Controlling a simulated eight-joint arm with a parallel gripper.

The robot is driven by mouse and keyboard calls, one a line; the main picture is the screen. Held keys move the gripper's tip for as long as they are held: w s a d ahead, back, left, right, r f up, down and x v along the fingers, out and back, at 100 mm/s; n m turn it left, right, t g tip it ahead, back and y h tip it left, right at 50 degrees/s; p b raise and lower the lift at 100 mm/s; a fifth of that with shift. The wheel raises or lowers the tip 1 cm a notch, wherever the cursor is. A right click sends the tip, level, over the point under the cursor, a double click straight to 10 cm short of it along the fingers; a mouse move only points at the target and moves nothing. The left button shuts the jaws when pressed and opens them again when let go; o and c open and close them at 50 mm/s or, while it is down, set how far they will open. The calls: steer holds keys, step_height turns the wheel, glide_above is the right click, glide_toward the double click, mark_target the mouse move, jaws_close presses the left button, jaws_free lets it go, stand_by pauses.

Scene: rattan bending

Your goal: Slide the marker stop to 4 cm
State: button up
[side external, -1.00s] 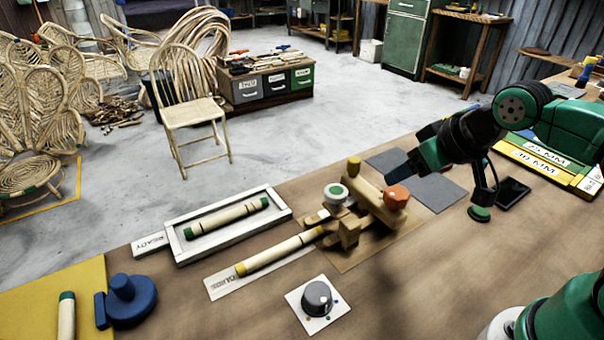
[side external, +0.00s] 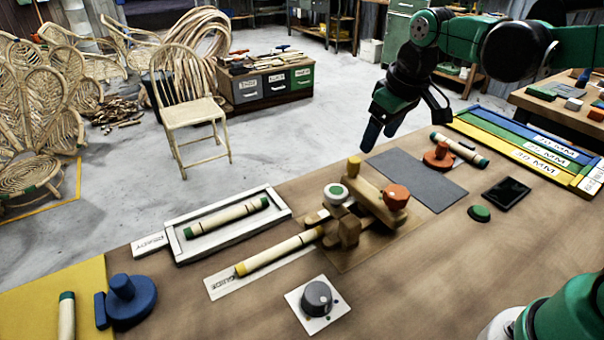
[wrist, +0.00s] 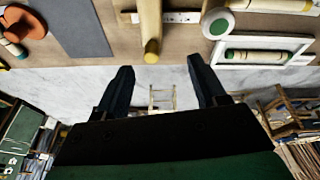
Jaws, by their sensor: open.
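I cannot tell which part is the marker stop, and no 4 cm mark is readable. My gripper (side external: 378,135) is raised behind the jig, apart from it. In the wrist view my gripper (wrist: 158,75) is open, with nothing between its fingers. A white strip with dark marks (wrist: 180,17) lies beside a yellow-ended wooden piece (wrist: 151,35).
A yellow-ended rod (side external: 280,250) extends left from the jig. A white tray (side external: 278,218) holds a green-ended rod. A dial (side external: 317,299) is in front.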

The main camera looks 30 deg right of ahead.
mark_target(354, 159)
steer(key=w+f+g, duration=0.1)
steer(key=w, duration=0.1)
steer(key=w+d+f+n+g, duration=0.1)
steer(key=w, duration=0.1)
steer(key=w+f+g, duration=0.1)
steer(key=w, duration=0.1)
steer(key=shift+d+f+n, duration=0.2)
steer(key=shift+f+n, duration=0.1)
steer(key=shift+w+d+f, duration=0.1)
steer(key=shift+w+f, duration=0.2)
steer(key=shift+f, duration=3)
steer(key=shift+c, duration=0.3)
jaws_close()
